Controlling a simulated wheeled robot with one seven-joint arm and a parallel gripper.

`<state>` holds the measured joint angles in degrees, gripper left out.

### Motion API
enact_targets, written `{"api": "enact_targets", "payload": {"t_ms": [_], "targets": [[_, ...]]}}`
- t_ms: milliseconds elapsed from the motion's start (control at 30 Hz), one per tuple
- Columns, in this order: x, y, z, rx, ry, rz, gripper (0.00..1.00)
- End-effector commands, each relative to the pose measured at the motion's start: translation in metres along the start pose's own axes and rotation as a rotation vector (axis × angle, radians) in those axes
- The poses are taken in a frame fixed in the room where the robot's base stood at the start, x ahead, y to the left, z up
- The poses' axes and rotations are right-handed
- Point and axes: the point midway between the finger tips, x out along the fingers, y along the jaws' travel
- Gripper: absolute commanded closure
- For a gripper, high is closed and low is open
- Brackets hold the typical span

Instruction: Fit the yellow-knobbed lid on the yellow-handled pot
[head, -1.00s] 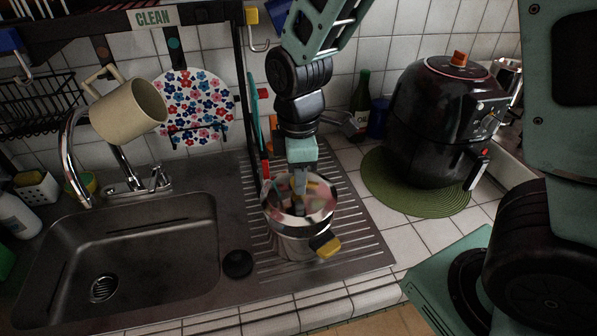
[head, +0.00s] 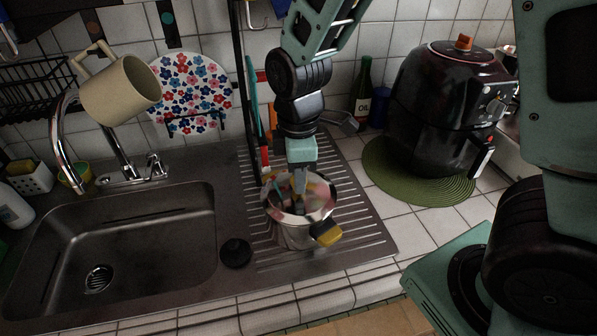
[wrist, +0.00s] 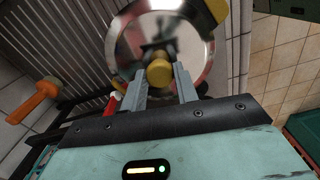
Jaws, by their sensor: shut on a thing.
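The steel pot (head: 290,236) stands on the ribbed drainboard. Its yellow-tipped handle (head: 327,234) points to the front right and also shows at the top right of the wrist view (wrist: 216,10). My gripper (head: 300,207) is above the pot, pointing down. In the wrist view its fingers (wrist: 158,84) are shut on the yellow knob (wrist: 159,72) of the shiny, reflective lid (wrist: 192,48). The lid is over the pot's mouth and looks roughly level. I cannot tell whether its rim touches the pot all round. My gripper partly hides the lid's middle in the head view.
The sink (head: 140,245) is left of the pot, with a black plug (head: 236,253) between them. An air fryer (head: 435,120) stands on a green mat (head: 400,185) at the right. An oil bottle (head: 362,92) is behind. A beige mug (head: 120,90) is at upper left.

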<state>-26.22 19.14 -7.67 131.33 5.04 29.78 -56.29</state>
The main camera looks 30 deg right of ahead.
Motion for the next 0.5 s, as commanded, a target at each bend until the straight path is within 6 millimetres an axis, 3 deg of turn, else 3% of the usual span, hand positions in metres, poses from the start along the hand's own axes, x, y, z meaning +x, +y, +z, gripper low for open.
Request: {"api": "enact_targets", "payload": {"t_ms": [500], "targets": [[0.0049, 0.0002, 0.0002, 0.001, 0.000, 0.000, 1.00]]}}
